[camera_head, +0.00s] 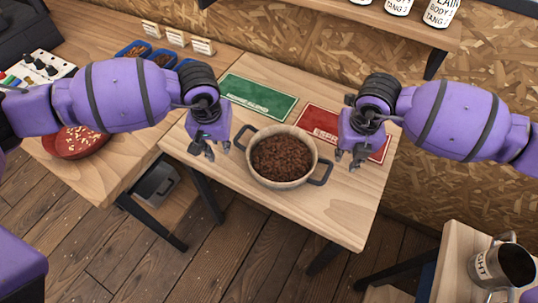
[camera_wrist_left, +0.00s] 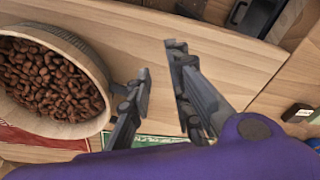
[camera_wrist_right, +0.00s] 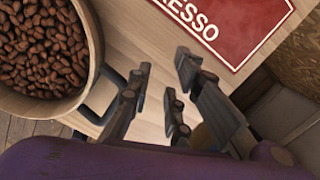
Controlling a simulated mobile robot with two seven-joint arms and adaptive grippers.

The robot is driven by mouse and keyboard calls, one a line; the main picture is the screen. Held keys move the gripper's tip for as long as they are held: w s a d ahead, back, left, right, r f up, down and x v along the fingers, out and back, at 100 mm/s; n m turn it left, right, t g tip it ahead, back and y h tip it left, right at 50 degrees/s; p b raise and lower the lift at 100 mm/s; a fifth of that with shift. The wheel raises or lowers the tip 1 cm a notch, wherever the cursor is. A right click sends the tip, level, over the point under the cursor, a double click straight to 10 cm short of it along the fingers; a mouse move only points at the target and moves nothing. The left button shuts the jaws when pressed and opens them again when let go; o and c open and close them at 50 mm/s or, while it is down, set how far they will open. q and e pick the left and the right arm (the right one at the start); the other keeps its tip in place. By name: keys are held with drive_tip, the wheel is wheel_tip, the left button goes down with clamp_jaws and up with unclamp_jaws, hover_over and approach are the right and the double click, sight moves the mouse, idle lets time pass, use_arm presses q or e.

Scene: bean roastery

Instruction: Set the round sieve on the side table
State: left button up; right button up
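The round sieve (camera_head: 277,184) is a pale, two-handled round vessel full of dark brown beans. It stands upright on a light wooden table (camera_head: 345,222) in the head view. My left gripper (camera_head: 218,152) is open and empty beside its left handle (camera_head: 242,137). My right gripper (camera_head: 347,161) is open and empty, just right of its right handle (camera_head: 322,173). The sieve's wall shows at the left of the left wrist view (camera_wrist_left: 93,62) and of the right wrist view (camera_wrist_right: 93,42).
A green card (camera_head: 258,98) and a red card (camera_head: 318,122) lie behind the sieve. A red bowl (camera_head: 78,145) stands on the left counter. A small table (camera_head: 458,243) at lower right holds a metal jug (camera_head: 490,268). A shelf (camera_head: 400,22) with labelled containers hangs above.

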idle(0.4)
drive_tip(key=shift+r, duration=0.15)
use_arm(q)
wheel_tip(320, 180, up, 12)
drive_tip(key=s, duration=0.1)
drive_tip(key=shift+s, duration=0.25)
use_arm(e)
wheel_tip(320, 180, up, 12)
drive_tip(key=s, duration=0.1)
drive_tip(key=shift+s+f, duration=0.2)
drive_tip(key=shift+s, duration=0.05)
